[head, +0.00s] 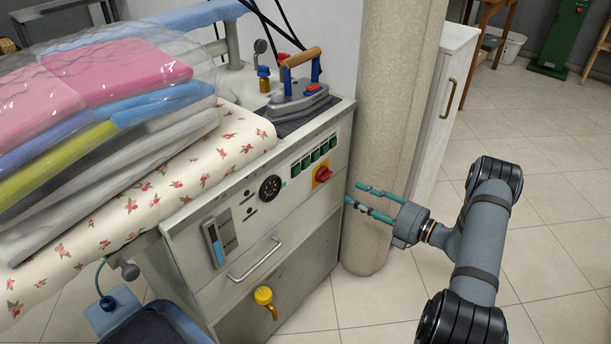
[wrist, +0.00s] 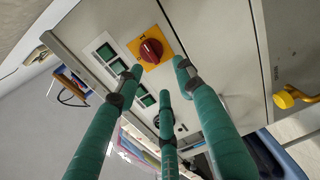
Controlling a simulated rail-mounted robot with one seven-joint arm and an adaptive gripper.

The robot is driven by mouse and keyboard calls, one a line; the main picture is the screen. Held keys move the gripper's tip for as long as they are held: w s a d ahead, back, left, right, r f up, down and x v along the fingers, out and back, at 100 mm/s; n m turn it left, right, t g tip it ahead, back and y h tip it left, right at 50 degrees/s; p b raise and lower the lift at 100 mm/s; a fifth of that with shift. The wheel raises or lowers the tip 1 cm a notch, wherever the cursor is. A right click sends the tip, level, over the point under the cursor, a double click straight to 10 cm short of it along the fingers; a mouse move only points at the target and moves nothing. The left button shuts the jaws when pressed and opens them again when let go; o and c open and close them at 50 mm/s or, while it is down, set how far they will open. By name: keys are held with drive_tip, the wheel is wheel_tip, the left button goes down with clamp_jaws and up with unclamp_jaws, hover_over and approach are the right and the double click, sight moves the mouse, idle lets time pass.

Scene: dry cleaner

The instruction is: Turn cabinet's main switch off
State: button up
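The main switch is a red rotary knob on a yellow plate (head: 322,176), at the upper right of the front of the grey cabinet (head: 308,292). In the wrist view the red knob (wrist: 151,51) faces me near the top centre. My gripper (head: 355,194) has slim green fingers spread apart and pointing at the cabinet front, a little right of the switch in the head view. In the wrist view the open fingertips (wrist: 157,74) appear around and below the knob. Nothing is between them, and I see no contact.
Below are a drawer handle (head: 255,259) and a yellow valve handle (head: 265,301). An iron (head: 298,97) stands on top. A round column (head: 385,110) rises close behind my gripper.

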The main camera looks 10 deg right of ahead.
sight(329, 177)
drive_tip(key=w+a+m, duration=0.1)
drive_tip(key=w+a, duration=0.1)
drive_tip(key=w+a+r+b, duration=0.1)
drive_tip(key=w+a, duration=0.1)
drive_tip(key=w, duration=0.1)
drive_tip(key=w+a+m, duration=0.1)
drive_tip(key=w+a, duration=0.1)
drive_tip(key=shift+w+a+r+m+t, duration=0.1)
drive_tip(key=shift+w+r+m+t, duration=0.05)
drive_tip(key=shift+w+m+t, duration=0.15)
drive_tip(key=c, duration=0.4)
clamp_jaws()
